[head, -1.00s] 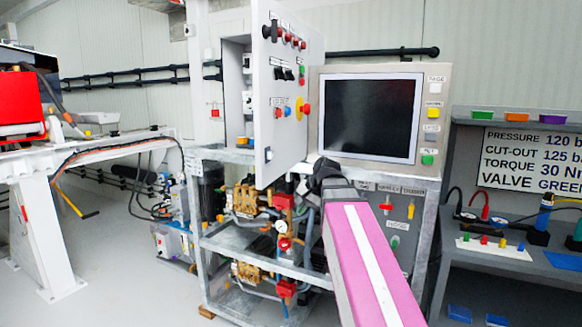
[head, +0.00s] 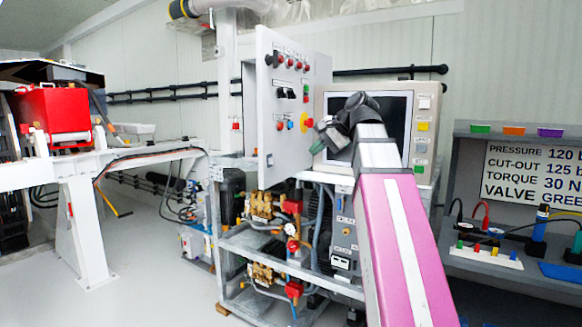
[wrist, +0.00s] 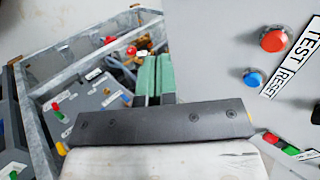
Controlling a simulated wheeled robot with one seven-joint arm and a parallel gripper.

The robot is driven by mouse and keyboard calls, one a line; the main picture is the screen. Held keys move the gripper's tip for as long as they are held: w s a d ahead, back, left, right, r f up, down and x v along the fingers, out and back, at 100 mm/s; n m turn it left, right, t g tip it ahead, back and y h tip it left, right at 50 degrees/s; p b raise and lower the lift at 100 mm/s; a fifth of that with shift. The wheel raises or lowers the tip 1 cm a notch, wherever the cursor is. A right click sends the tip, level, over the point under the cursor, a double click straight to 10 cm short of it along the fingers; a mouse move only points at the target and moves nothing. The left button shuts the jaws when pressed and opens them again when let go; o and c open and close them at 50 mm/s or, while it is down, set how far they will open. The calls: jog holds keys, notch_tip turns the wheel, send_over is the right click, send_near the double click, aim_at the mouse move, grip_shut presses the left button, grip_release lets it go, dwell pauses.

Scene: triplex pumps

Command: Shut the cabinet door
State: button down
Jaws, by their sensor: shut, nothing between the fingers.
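The cabinet door (head: 283,135) is a light grey panel with rows of buttons and a yellow-and-red knob. It stands ajar, covering most of the cabinet (head: 248,110), whose grey side shows as a narrow strip at left. My gripper (head: 316,142) is shut and empty, in front of the door's lower right part in the head view. In the wrist view the green fingers (wrist: 153,76) are together, and the door face (wrist: 220,60) with a red and a blue button is close on the right. I cannot tell whether the fingers touch it.
A monitor console (head: 425,150) stands right of the door, partly behind my arm. Below is a metal frame (head: 262,250) with pumps and red valves. The floor at lower left is clear.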

aim_at(276, 173)
jog(key=x, duration=0.4)
jog(key=r+x, duration=0.1)
jog(key=x, duration=0.3)
jog(key=a+x, duration=0.1)
jog(key=x, duration=0.2)
jog(key=shift+w+a+f, duration=0.1)
jog(key=shift+w+a, duration=0.2)
jog(key=shift+w, duration=0.2)
jog(key=shift+w+a, duration=0.3)
jog(key=shift+a, duration=0.3)
jog(key=shift+a, duration=0.15)
